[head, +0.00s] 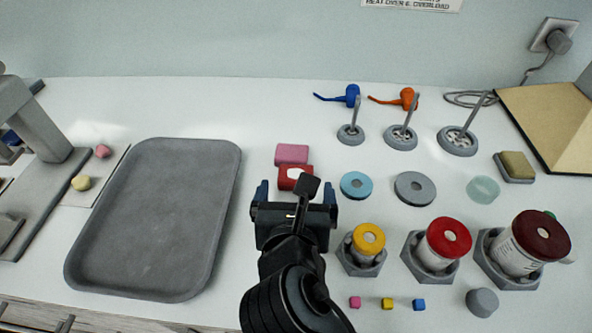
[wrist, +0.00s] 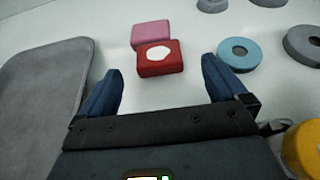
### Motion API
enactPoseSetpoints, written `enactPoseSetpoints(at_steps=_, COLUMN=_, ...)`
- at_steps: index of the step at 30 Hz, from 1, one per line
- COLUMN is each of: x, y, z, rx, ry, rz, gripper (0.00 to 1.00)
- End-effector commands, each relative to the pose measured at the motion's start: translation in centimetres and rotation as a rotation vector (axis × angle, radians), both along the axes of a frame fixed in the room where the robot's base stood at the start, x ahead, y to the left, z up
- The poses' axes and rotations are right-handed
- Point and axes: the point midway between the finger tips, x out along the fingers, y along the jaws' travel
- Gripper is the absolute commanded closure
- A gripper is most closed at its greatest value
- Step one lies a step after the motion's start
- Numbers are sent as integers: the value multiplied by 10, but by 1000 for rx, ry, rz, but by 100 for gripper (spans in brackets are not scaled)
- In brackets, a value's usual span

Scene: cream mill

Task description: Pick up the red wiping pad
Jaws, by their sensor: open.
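The red wiping pad (head: 284,184) is a small red block with a white patch on top. It lies on the white table just in front of a pink pad (head: 292,154). In the wrist view the red pad (wrist: 150,65) lies ahead of the fingertips and between their lines, with the pink pad (wrist: 151,34) behind it. My gripper (head: 296,192) is open and empty, with blue fingers apart. In the wrist view the gripper (wrist: 165,72) is short of the red pad and not touching it. In the head view my gripper hides part of the pad's front.
A grey tray (head: 160,285) is to the left. Blue (head: 347,190) and grey (head: 401,192) rings lie to the right. A yellow-capped jar (head: 368,240) stands in a holder close to my gripper's right. Small cubes (head: 355,302) lie near the front. Bare table separates tray and pads.

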Motion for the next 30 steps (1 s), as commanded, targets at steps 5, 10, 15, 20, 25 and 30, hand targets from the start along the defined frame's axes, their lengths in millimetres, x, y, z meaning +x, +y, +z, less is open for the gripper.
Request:
enactPoseSetpoints(at_steps=5, x=19, y=2, z=-7, rx=1, ry=0, rz=0, gripper=1)
enactPoseSetpoints(at_steps=10, x=41, y=3, z=-17, rx=2, ry=1, rz=-1, gripper=1)
enactPoseSetpoints(at_steps=15, x=50, y=2, z=-21, rx=1, ry=1, rz=1, gripper=1)
enactPoseSetpoints(at_steps=20, x=50, y=2, z=-21, rx=0, ry=0, rz=1, gripper=1)
enactPoseSetpoints(at_steps=25, x=50, y=2, z=-21, rx=0, ry=0, rz=1, gripper=14)
enactPoseSetpoints(at_steps=30, x=50, y=2, z=-21, rx=1, ry=0, rz=1, gripper=31)
